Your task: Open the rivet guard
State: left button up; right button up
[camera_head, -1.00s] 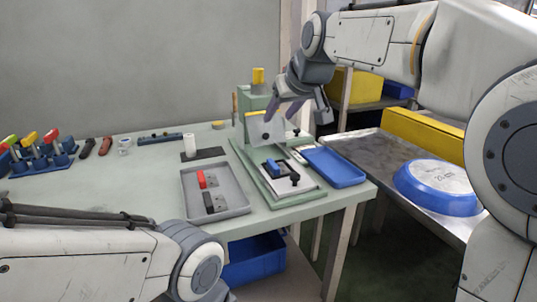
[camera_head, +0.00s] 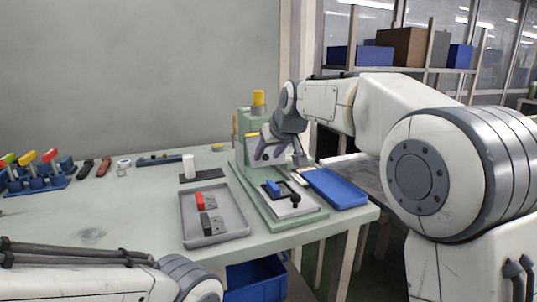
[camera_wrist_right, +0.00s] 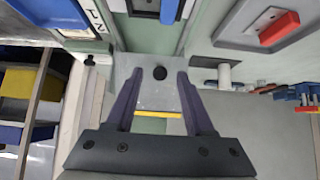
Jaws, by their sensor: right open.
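The rivet press (camera_head: 246,122) is a green block with a yellow top cap on a green base, at the back right of the table. Its guard is a clear panel (camera_wrist_right: 152,98) with a yellow strip and a black knob (camera_wrist_right: 159,73) in the right wrist view. In the head view my gripper mostly hides the guard. My right gripper (camera_head: 280,154) is open in front of the press. In the wrist view its two fingers (camera_wrist_right: 157,82) lie either side of the knob, with a gap to each. My left gripper is out of view; only my left arm shows.
A fixture plate with a black clamp and a blue part (camera_head: 273,187) is below my right gripper. A blue tray (camera_head: 336,188) is right of it. A grey tray (camera_head: 228,223) with red and black parts is left. A white cylinder (camera_head: 188,166) stands behind on a black mat.

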grip_shut()
dwell(1.4)
